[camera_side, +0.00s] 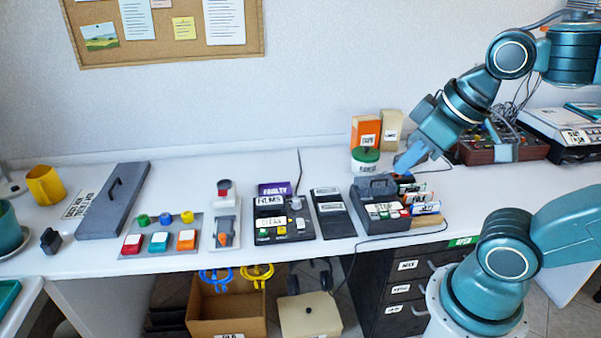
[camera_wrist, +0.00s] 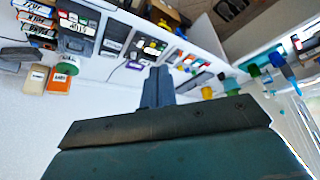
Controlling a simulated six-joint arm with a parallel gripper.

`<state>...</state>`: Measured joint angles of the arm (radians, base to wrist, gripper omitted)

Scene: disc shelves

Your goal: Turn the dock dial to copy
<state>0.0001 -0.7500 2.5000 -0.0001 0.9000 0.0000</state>
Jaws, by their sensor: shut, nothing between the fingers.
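A black box (camera_side: 285,222), which looks like the dock, stands mid-table with white labels and several coloured buttons. A small pale round knob (camera_side: 296,204) at its upper right looks like the dial; its setting is too small to read. In the wrist view the black box (camera_wrist: 150,47) is beyond my fingertips. My gripper (camera_side: 402,166) is to the right of the box and above the table, apart from it, near the green-lidded jar. In the wrist view my gripper (camera_wrist: 158,72) has its fingers together, with nothing between them.

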